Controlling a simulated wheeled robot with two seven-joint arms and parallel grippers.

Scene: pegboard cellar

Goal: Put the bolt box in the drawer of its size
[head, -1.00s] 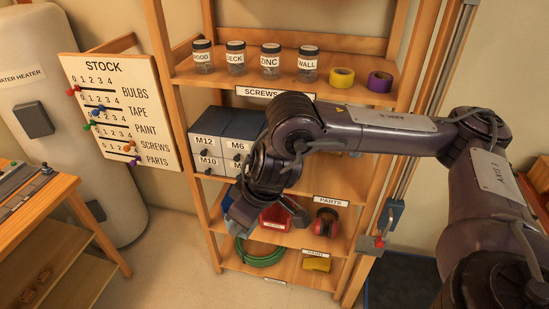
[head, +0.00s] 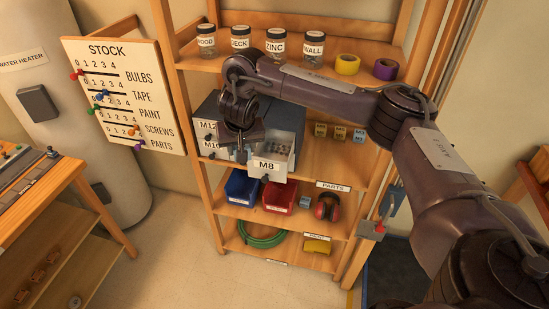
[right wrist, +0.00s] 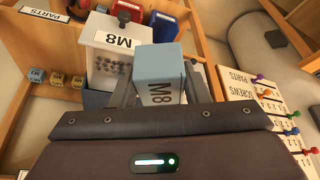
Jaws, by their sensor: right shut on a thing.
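A blue-grey bolt box (right wrist: 158,62) marked M8 is between the fingers of my right gripper (right wrist: 160,92), which is shut on it in the right wrist view. In the head view my right gripper (head: 242,150) is in front of the grey drawer cabinet (head: 288,118); the box is hard to make out there. The pale M8 drawer (head: 272,173) is pulled out, with several bolts in it. It also shows in the right wrist view (right wrist: 108,62), close beside the held box. The M12 and M10 drawers show partly at the left; the others are hidden. My left gripper is not in view.
Small yellow and blue boxes (head: 339,131) stand right of the cabinet. Below are a blue bin (head: 241,187), a red bin (head: 279,197) and red earmuffs (head: 327,206). Jars and tape rolls stand on the shelf above. The stock board (head: 122,95) is at the left.

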